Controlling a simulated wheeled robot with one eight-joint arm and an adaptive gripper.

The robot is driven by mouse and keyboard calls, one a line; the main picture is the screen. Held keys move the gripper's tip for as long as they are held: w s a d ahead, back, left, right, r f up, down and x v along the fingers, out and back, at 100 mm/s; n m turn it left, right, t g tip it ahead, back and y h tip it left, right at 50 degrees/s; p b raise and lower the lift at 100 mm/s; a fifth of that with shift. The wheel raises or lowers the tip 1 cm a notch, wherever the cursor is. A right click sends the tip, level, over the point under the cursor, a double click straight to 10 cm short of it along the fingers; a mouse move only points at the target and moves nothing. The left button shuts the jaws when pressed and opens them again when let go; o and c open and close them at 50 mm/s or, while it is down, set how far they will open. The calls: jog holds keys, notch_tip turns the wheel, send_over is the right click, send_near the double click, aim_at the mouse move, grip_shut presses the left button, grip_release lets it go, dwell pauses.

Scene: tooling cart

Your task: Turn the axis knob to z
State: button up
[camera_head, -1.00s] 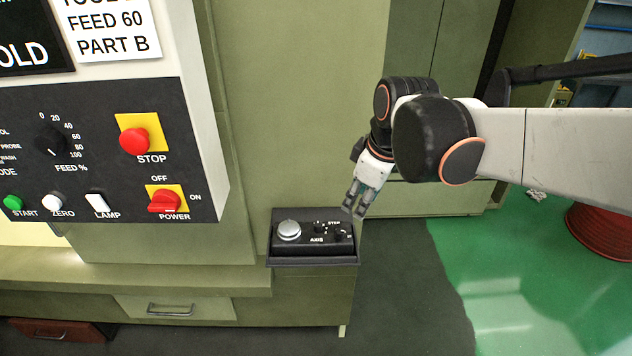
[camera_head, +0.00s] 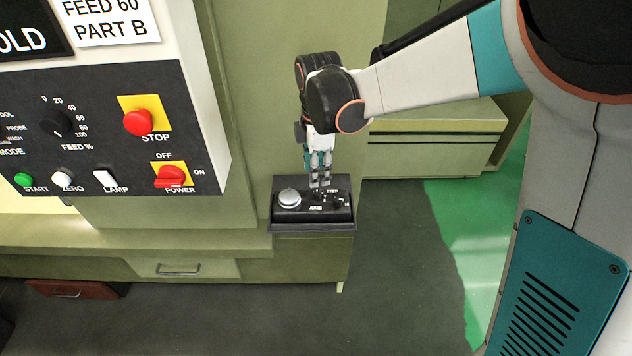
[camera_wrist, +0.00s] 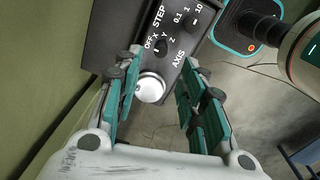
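A small black control box (camera_head: 312,222) is on a ledge below the machine panel. On it are a silver dial (camera_head: 289,197), also in the wrist view (camera_wrist: 150,88), and small black knobs marked AXIS and STEP. The axis knob (camera_wrist: 160,47) is small and dark in the wrist view, with OFF, X, Y and Z printed around it. I cannot tell which letter it points to. My gripper (camera_head: 319,184) points down just above the box, over the knobs. Contact with the knob is not visible.
The step knob (camera_head: 338,203) is close beside the axis knob. The big panel (camera_head: 110,130) on the left has a red stop button (camera_head: 138,122) and a red power switch (camera_head: 170,177). A green cabinet wall (camera_head: 260,80) stands behind the box. Dark floor lies in front.

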aim_at(317, 193)
notch_tip(317, 193, down, 8)
jog(key=shift+w+r+b, duration=0.1)
jog(key=shift+r+b, duration=0.05)
jog(key=shift+b, duration=0.2)
grip_shut()
